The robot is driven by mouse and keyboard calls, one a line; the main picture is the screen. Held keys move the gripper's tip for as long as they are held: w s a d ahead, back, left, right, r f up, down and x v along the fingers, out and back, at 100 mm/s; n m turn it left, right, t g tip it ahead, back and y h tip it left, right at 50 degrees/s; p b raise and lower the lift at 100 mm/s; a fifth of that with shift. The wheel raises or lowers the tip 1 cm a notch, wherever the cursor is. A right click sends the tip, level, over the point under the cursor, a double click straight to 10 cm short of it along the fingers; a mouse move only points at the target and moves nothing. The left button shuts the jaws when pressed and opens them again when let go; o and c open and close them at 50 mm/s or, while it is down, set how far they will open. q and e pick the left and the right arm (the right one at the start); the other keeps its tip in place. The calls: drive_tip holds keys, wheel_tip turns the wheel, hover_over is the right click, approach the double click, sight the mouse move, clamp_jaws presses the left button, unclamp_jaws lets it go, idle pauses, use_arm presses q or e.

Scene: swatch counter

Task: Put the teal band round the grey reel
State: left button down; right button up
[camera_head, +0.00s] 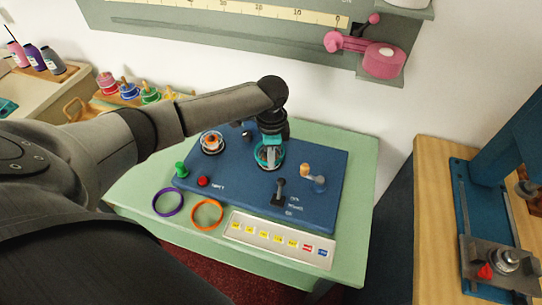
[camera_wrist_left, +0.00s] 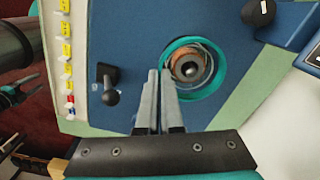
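The teal band (camera_wrist_left: 218,84) lies round a round reel (camera_wrist_left: 190,67) with a grey hub and a coppery ring. In the left wrist view a gap shows between band and reel; how far down the band sits I cannot tell. In the head view the band (camera_head: 258,158) is partly hidden by my gripper. My left gripper (camera_wrist_left: 160,72) points down at the blue board, its fingers close together at the band's edge, with the band's wall seemingly between the tips. A dark shape at the left edge of the wrist view looks like my right gripper (camera_wrist_left: 14,94), small and unclear.
The blue board (camera_head: 235,182) carries a lever (camera_head: 279,190), an orange-topped reel (camera_head: 211,142), a green knob (camera_head: 180,169) and a red button (camera_head: 203,181). A purple band (camera_head: 155,207) and an orange band (camera_head: 193,222) lie in front, beside a label strip (camera_head: 270,246).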

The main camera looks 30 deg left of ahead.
use_arm(q)
drive_tip(key=shift+f, duration=0.2)
drive_tip(key=c, duration=1)
unclamp_jaws()
wheel_tip(320, 180, up, 7)
drive_tip(key=p, duration=0.8)
